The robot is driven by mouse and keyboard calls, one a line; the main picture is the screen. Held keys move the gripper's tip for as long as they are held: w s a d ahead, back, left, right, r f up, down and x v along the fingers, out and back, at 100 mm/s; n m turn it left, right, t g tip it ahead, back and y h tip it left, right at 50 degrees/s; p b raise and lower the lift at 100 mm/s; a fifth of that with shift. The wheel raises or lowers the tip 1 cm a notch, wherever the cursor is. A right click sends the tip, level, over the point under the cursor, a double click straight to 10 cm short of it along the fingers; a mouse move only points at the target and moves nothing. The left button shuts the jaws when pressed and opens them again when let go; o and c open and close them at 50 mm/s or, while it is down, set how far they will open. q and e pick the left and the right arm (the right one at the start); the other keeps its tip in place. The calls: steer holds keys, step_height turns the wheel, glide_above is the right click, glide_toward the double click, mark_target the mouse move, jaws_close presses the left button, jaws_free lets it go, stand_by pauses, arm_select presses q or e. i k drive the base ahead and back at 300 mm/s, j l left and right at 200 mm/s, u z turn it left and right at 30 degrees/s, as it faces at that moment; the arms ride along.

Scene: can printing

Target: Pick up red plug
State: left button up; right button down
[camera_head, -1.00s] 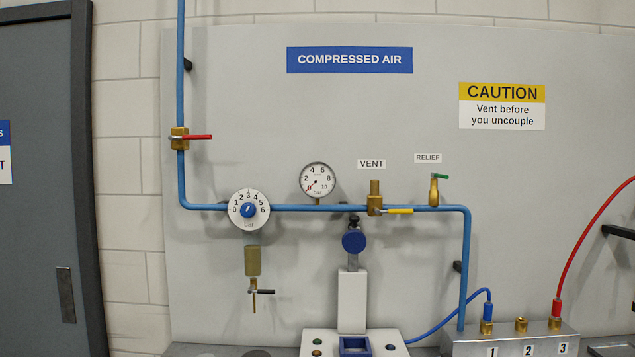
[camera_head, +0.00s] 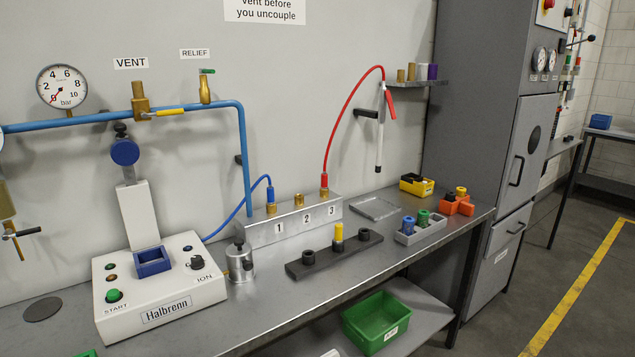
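The likely red plug (camera_head: 324,181) is upright in the brass fitting at port 3 of the grey manifold block (camera_head: 294,221). A red hose (camera_head: 345,104) rises from it and arches right to a hanging red-and-white wand with a dark tip (camera_head: 380,137). At port 1 a blue plug (camera_head: 270,194) joins a blue hose. The middle port 2 (camera_head: 298,200) holds only a bare brass fitting. Neither of my grippers is in view.
The white Halbrenn machine (camera_head: 160,300) stands left on the steel bench. A black rack (camera_head: 335,255) with a yellow-topped piece and a silver canister (camera_head: 240,263) are before the manifold. Grey, orange and yellow trays stand right. A green bin (camera_head: 376,322) is below.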

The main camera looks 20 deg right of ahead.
mark_target(324, 176)
steer(key=i+j+u, duration=0.3)
steer(key=i, duration=0.15)
steer(key=i+u, duration=0.25)
steer(key=i, duration=0.15)
